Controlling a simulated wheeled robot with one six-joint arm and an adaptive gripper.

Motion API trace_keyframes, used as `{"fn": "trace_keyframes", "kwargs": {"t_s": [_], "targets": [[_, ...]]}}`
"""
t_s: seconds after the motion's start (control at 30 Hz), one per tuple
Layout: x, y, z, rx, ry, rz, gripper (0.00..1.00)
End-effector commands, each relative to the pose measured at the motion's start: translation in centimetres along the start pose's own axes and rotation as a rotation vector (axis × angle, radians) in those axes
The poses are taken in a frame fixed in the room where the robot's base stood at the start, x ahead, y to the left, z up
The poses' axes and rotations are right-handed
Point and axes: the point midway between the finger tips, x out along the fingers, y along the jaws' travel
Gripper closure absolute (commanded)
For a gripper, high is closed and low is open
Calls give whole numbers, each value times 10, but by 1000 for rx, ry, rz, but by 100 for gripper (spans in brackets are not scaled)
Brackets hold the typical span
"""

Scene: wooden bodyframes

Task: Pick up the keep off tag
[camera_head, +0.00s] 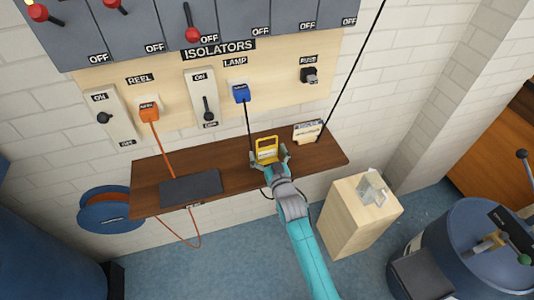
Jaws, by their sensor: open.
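A small stack of pale cards or tags (307,131) with dark print stands at the back right of the brown shelf (225,163). The print is too small to read, so I cannot tell whether this is the keep off tag. My gripper (269,160) is open over the front of the shelf, left of and nearer than the stack. A yellow framed object (266,146), perhaps a lamp, is right at my fingers. I cannot tell whether they touch it. My gripper partly hides its lower part.
A dark mat (191,188) lies on the shelf's left part. An orange cable (163,150) and a black cord (248,128) hang from wall plugs. A wooden box (348,222) with a clear object (372,189) stands right of my arm. A blue drum (465,240) is at right.

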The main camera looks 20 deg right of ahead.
Motion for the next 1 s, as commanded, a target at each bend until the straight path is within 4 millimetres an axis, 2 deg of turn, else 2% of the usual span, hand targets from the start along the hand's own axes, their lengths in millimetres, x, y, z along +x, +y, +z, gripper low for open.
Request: {"fn": "trace_keyframes", "kwargs": {"t_s": [0.3, 0.37, 0.53, 0.57, 1.0], "targets": [[5, 0, 1, 0, -1, 0, 0], [5, 0, 1, 0, -1, 0, 12], [5, 0, 1, 0, -1, 0, 55], [5, 0, 1, 0, -1, 0, 57], [2, 0, -5, 0, -1, 0, 58]]}}
